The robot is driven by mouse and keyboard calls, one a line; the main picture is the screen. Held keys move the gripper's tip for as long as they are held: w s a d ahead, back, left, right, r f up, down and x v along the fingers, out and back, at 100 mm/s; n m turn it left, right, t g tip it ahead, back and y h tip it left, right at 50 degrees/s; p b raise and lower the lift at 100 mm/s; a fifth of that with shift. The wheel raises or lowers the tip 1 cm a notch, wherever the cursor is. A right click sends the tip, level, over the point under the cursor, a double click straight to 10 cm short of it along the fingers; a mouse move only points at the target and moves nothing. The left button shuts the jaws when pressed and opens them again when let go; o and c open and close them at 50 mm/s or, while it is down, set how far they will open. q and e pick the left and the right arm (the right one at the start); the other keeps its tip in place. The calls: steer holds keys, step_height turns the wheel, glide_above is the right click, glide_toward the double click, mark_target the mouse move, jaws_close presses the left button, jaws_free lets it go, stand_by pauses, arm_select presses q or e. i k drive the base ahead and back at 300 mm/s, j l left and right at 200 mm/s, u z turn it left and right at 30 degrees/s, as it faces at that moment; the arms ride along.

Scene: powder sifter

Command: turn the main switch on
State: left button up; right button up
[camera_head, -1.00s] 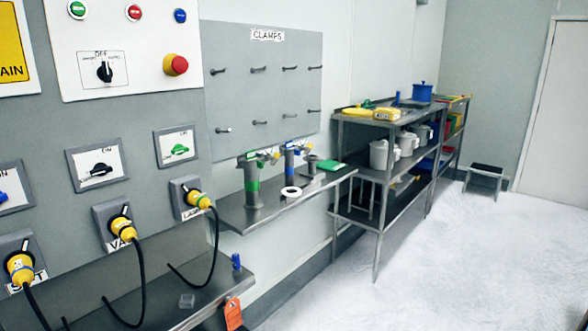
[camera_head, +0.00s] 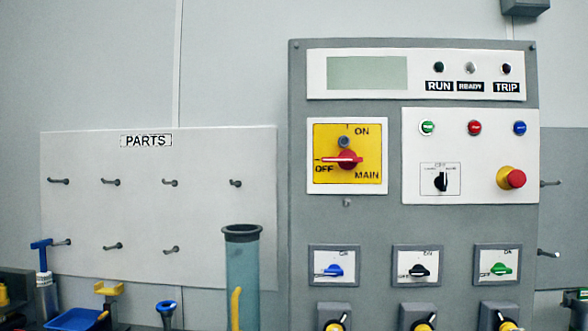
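The main switch (camera_head: 347,159) is a red rotary handle on a yellow plate marked ON, OFF and MAIN. It is on the left side of the grey control panel (camera_head: 297,215), below the display. Its handle lies level, with its long end pointing left at OFF. A small grey round part (camera_head: 343,141) sits just above the handle. Neither of my grippers shows in the head view.
The panel also carries a red emergency button (camera_head: 512,178), a black selector (camera_head: 440,181), and blue, black and green rotary switches. A tall clear tube (camera_head: 242,280) stands in front, left of the panel. A PARTS board (camera_head: 90,215) with hooks hangs at left.

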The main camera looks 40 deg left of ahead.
mark_target(347, 159)
steer(key=u, duration=0.9)
steer(key=i+l+u, duration=0.1)
steer(key=i+l, duration=0.05)
steer(key=i, duration=0.1)
